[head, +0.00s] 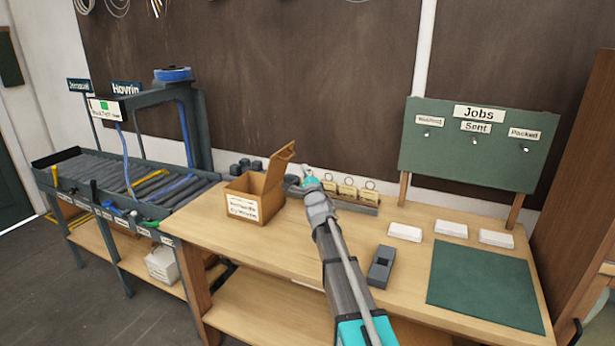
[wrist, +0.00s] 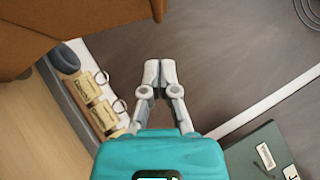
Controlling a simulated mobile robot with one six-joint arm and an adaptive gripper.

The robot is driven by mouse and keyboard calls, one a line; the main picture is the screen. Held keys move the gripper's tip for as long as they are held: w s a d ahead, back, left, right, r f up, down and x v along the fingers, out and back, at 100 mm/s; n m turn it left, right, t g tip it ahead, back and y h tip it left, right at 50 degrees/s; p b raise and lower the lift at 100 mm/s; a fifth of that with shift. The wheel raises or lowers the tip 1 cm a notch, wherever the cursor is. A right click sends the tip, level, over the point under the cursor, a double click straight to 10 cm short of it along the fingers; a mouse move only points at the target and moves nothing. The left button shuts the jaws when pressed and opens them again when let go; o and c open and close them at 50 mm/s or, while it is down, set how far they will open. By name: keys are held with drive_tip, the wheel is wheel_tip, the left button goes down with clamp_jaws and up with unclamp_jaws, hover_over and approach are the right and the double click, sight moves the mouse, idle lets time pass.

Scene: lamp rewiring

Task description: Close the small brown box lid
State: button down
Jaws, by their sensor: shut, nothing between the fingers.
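The small brown box (head: 255,197) stands on the workbench left of centre in the head view, with a white label on its front. Its lid (head: 279,164) is open and stands up at the right side, tilted a little outward. My gripper (head: 307,172) is just right of the lid, with a small gap seen between them in the head view. In the wrist view my gripper (wrist: 160,72) has its fingers together and empty. A brown surface of the box (wrist: 80,25) fills the upper left of the wrist view; I cannot tell whether it is the lid.
A rack of tags with rings (head: 347,190) stands behind my gripper. A dark grey block (head: 380,266), white card stacks (head: 405,232) and a green mat (head: 483,283) lie to the right. A roller stand (head: 130,175) adjoins on the left. A green Jobs board (head: 470,150) stands at the back.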

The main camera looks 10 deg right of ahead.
drive_tip(key=shift+w+a+r+p, duration=0.85)
drive_tip(key=shift+w+a+r, duration=0.25)
drive_tip(key=shift+a, duration=0.25)
drive_tip(key=shift+f, duration=0.1)
drive_tip(key=shift+a, duration=0.1)
